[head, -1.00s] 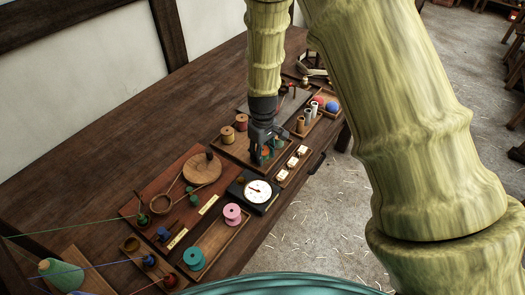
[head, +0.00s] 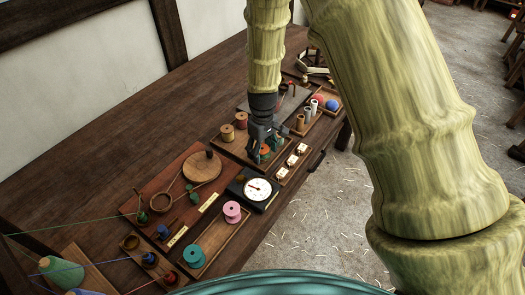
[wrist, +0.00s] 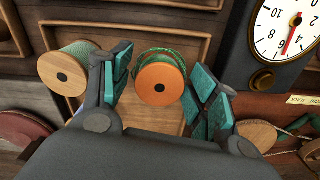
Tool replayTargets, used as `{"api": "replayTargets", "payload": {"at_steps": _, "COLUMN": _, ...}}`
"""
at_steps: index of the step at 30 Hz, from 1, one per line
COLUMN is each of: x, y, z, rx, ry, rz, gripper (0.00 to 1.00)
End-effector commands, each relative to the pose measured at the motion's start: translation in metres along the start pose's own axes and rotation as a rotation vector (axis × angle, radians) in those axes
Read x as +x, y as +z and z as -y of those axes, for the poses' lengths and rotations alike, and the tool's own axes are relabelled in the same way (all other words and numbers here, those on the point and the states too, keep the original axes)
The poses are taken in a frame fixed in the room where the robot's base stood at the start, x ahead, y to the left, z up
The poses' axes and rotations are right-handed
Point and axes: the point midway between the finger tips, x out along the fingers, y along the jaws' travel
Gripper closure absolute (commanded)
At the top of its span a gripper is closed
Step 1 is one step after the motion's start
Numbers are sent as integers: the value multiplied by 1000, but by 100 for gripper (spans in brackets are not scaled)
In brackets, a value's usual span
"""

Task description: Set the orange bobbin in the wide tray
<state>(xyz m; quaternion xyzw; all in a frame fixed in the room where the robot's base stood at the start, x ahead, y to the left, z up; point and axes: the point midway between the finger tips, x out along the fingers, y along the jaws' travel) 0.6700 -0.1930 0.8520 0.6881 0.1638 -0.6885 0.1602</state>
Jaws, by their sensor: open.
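The orange bobbin (wrist: 160,82), an orange end disc with green thread showing behind it, appears end-on in the wrist view, between my open fingers with gaps on both sides. In the head view the orange bobbin (head: 265,150) shows partly behind my gripper (head: 258,148). My gripper (wrist: 160,76) is open and low over the bobbin. The bobbin appears to stand in a wide wooden tray (head: 229,148). A pale wooden spool with green thread (wrist: 68,68) is just outside the left finger.
Two wooden spools (head: 234,127) stand in the tray's far left part. A dial scale (head: 256,190) is close in front. A narrower tray (head: 222,241) holds a pink spool (head: 232,211) and a teal spool (head: 194,257). Small white-topped pieces (head: 292,160) sit to the right.

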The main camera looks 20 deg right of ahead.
Motion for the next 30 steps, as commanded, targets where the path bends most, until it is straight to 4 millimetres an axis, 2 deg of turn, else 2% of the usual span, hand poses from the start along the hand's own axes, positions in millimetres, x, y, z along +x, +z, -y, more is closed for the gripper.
{"api": "replayTargets", "payload": {"at_steps": 21, "x": -96, "y": -1, "z": 0, "rx": 0, "ry": 2, "rz": -1, "gripper": 40}}
{"api": "replayTargets", "payload": {"at_steps": 30, "x": -114, "y": 0, "z": 0, "rx": -1, "ry": 1, "rz": 1, "gripper": 40}}
